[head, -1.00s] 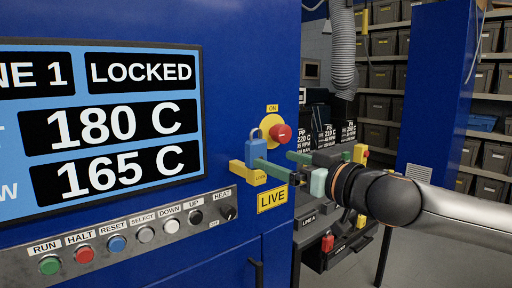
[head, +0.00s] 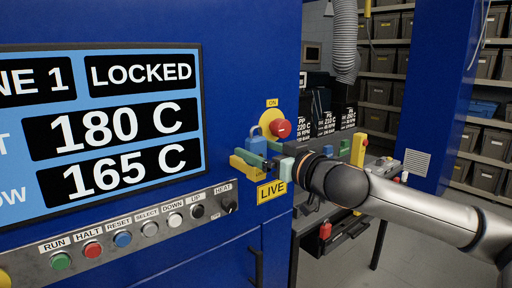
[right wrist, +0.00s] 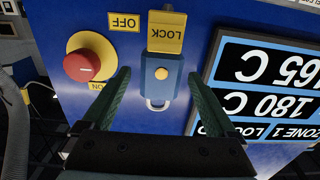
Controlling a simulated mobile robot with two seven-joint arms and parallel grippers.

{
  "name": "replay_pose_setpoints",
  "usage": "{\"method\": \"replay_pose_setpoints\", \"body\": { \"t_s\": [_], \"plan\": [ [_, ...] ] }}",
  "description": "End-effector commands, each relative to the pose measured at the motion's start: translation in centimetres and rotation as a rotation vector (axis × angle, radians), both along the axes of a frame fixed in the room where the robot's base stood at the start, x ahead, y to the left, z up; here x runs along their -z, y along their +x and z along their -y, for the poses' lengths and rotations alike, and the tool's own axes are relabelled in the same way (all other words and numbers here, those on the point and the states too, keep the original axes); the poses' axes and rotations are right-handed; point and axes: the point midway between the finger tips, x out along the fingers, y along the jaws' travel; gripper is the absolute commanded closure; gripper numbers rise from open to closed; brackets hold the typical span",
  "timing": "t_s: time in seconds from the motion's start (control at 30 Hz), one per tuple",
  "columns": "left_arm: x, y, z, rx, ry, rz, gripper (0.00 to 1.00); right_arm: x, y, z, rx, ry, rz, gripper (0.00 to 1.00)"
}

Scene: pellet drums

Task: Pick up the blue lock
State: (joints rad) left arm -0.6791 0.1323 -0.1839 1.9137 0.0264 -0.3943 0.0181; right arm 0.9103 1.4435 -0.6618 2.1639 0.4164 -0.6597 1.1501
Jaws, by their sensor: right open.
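The blue lock (head: 255,140) is on the blue machine front, just above the yellow LOCK plate (head: 243,168). In the right wrist view the lock (right wrist: 161,82) is upside down, with its grey shackle pointing down and a yellow round spot on its body. My right gripper (head: 259,154) is open at the lock. In the right wrist view its two green fingers (right wrist: 158,74) stand on either side of the lock body, with gaps showing. In the head view the fingers partly hide the lock. My left gripper is not in view.
A red knob on a yellow disc (head: 280,128) sits just right of the lock. A LIVE label (head: 271,191) is below. A screen (head: 115,120) reading LOCKED and a button panel (head: 130,236) are to the left. Shelves of bins (head: 490,140) stand behind.

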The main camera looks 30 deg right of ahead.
Motion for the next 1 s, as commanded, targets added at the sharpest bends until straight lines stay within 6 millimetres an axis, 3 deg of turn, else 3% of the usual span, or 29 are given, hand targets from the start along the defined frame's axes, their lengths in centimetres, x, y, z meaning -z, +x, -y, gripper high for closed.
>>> {"method": "replay_pose_setpoints", "body": {
  "t_s": [0.13,0.9,1.0],
  "plan": [
    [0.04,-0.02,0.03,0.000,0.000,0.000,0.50,0.03,-0.02,0.00,0.000,0.000,0.000,0.10],
    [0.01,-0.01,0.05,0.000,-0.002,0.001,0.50,0.03,-0.04,0.00,0.000,0.001,0.000,0.96],
    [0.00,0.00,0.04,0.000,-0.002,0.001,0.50,0.03,-0.04,0.00,0.000,0.001,0.000,1.00]
  ]
}}
